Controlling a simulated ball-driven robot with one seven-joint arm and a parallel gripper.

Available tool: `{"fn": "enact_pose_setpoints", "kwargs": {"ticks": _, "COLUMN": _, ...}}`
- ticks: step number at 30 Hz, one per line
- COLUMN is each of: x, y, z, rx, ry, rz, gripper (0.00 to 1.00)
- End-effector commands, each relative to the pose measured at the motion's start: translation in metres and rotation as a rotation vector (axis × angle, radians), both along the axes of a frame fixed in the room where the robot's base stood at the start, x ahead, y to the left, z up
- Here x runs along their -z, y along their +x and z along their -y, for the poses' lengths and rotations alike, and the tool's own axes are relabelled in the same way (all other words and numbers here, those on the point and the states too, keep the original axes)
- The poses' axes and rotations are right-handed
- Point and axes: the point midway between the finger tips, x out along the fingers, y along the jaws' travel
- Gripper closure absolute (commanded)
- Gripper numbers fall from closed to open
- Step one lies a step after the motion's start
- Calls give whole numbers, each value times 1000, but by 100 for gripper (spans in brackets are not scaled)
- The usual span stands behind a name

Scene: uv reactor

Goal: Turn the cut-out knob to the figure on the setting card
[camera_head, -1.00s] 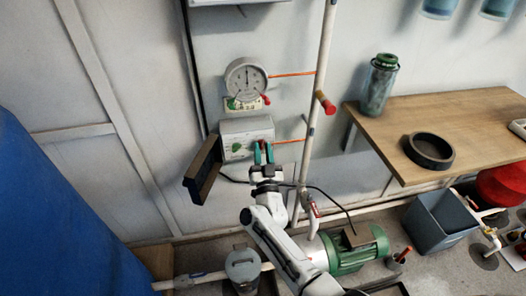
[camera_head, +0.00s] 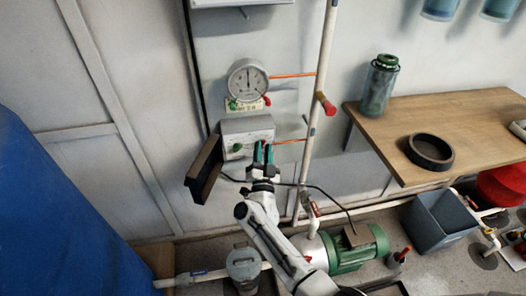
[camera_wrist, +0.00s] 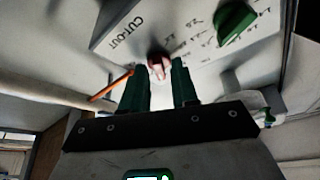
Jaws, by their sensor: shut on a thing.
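The cut-out knob, a small reddish knob (camera_wrist: 158,66), sits on the panel beside the lettering CUT-OUT in the wrist view. My gripper (camera_head: 263,151) is at the right part of the grey control box (camera_head: 234,130), its two green fingers pointing at its face. In the wrist view my gripper (camera_wrist: 160,78) has its fingers on either side of the reddish knob, shut on it. The knob's pointer and exact setting cannot be made out. The setting card (camera_head: 246,104) hangs under the gauge; its figure is too small to read.
A green knob (camera_wrist: 236,22) is on the same panel, left of my gripper in the head view. A round gauge (camera_head: 247,79) is above the box. A dark open flap (camera_head: 205,170) stands at the left. A white pipe (camera_head: 316,118) runs at the right.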

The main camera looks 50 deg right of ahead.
Motion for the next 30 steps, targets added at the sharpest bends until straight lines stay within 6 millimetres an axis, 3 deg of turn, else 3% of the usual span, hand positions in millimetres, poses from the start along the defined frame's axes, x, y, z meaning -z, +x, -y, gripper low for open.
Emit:
{"fn": "enact_pose_setpoints", "kwargs": {"ticks": 2, "x": 0, "y": 0, "z": 0, "rx": 0, "ry": -1, "rz": -1, "gripper": 100}}
{"fn": "enact_pose_setpoints", "kwargs": {"ticks": 3, "x": 0, "y": 0, "z": 0, "rx": 0, "ry": -1, "rz": -1, "gripper": 70}}
{"fn": "enact_pose_setpoints", "kwargs": {"ticks": 5, "x": 0, "y": -1, "z": 0, "rx": 0, "ry": -1, "rz": -1, "gripper": 65}}
{"fn": "enact_pose_setpoints", "kwargs": {"ticks": 17, "x": 4, "y": -8, "z": -8, "rx": 0, "ry": 0, "rz": -1, "gripper": 64}}
{"fn": "enact_pose_setpoints", "kwargs": {"ticks": 30, "x": 30, "y": -60, "z": -61, "rx": -2, "ry": -2, "rz": -2, "gripper": 64}}
